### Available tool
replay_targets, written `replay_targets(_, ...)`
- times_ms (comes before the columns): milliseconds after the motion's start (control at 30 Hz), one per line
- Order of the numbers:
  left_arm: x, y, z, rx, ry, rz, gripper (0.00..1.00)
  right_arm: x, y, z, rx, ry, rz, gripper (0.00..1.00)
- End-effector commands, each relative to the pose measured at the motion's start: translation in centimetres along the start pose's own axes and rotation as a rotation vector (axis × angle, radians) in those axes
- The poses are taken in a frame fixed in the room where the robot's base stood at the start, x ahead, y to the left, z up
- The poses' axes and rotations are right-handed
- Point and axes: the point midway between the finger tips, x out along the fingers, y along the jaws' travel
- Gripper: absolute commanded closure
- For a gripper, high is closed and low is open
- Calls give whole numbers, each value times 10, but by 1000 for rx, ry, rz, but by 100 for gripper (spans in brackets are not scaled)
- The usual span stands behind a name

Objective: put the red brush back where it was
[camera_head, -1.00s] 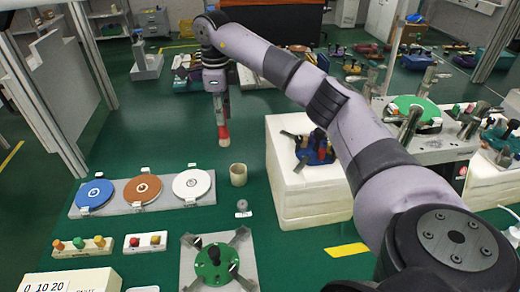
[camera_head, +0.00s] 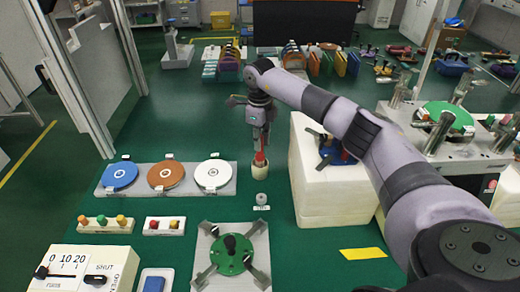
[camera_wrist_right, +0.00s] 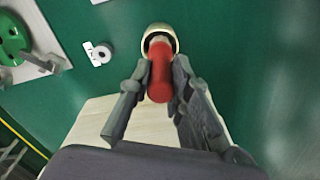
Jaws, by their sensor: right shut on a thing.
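The red brush (camera_head: 259,157) is upright in my right gripper (camera_head: 260,142), which is shut on it. In the right wrist view the red brush handle (camera_wrist_right: 160,82) lies between the fingers of the right gripper (camera_wrist_right: 162,82). The cream cup (camera_head: 258,169) stands on the green surface directly under the brush. In the right wrist view the lower end of the brush is at or inside the mouth of the cup (camera_wrist_right: 158,34); how deep it sits I cannot tell. My left gripper is not in view.
A small grey piece (camera_head: 262,199) lies just in front of the cup. A plate with blue, brown and white discs (camera_head: 226,190) is to the left. A white block (camera_head: 318,203) stands close on the right. A green-centred fixture (camera_head: 232,254) is in front.

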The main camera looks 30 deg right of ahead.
Motion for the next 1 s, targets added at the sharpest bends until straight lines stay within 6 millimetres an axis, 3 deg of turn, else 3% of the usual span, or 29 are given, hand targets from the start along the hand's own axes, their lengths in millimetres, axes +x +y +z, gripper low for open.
replay_targets(333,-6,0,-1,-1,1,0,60,41,1,0,0,2,2,100)
replay_targets(700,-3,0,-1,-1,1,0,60,48,0,0,-1,0,0,100)
replay_targets(733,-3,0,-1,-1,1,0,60,48,0,0,-1,0,0,81)
replay_targets(1000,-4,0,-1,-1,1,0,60,46,0,0,0,0,0,63)
